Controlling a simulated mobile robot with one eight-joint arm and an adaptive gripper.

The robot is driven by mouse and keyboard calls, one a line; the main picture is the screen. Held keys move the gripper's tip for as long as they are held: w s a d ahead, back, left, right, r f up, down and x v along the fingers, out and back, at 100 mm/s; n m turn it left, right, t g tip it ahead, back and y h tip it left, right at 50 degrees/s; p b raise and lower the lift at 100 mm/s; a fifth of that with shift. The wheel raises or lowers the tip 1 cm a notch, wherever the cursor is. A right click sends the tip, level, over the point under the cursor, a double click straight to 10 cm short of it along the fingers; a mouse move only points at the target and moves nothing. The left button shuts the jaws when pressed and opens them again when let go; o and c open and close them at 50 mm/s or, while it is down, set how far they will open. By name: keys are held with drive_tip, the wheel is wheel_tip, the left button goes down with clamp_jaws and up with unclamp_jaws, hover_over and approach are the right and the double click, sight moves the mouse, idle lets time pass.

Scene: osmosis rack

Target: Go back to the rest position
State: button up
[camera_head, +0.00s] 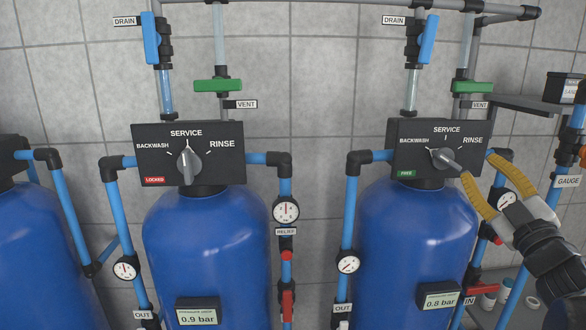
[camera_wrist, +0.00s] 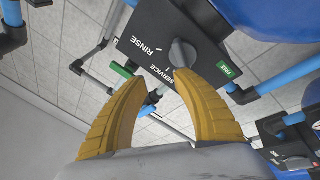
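My gripper (camera_head: 480,166) is at the right of the head view, in front of the right valve panel (camera_head: 405,136). Its two yellow fingers are open with nothing between them. The grey knob (camera_head: 447,159) of this panel lies just left of the fingertips, its handle slanting down to the right and its other end towards BACKWASH. The panel bears a green FREE tag (camera_head: 406,174). In the wrist view the fingers (camera_wrist: 162,80) are spread, and the knob (camera_wrist: 183,53) sits beyond the right fingertip. I cannot tell whether finger and knob touch.
Blue tanks (camera_head: 207,250) (camera_head: 415,240) stand below the panels. The left panel (camera_head: 220,140) has a red LOCKED tag and its knob (camera_head: 188,164) upright at SERVICE. Blue pipes and gauges (camera_head: 285,211) flank the tanks. A shelf (camera_head: 515,103) with a box is at the right.

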drive_tip(key=s+a+f+m+g+h+b, duration=0.3)
drive_tip(key=f+m+g+b, duration=0.15)
drive_tip(key=f, duration=0.65)
drive_tip(key=s+a+f+m+g+h+b, duration=0.2)
drive_tip(key=a+f+m+g+b, duration=0.3)
drive_tip(key=f, duration=0.6)
drive_tip(key=s+a+f+g+y+b, duration=0.2)
drive_tip(key=s+a+f, duration=0.4)
drive_tip(key=f, duration=0.4)
drive_tip(key=s+a+f+g+y+b, duration=0.2)
drive_tip(key=s+a+f, duration=0.4)
drive_tip(key=f, duration=0.4)
drive_tip(key=shift+s+a+f+g+y, duration=0.45)
drive_tip(key=shift+s+g, duration=0.2)
drive_tip(key=shift+s, duration=0.25)
drive_tip(key=shift+d+r, duration=0.1)
drive_tip(key=shift+d, duration=0.05)
drive_tip(key=shift+c, duration=0.5)
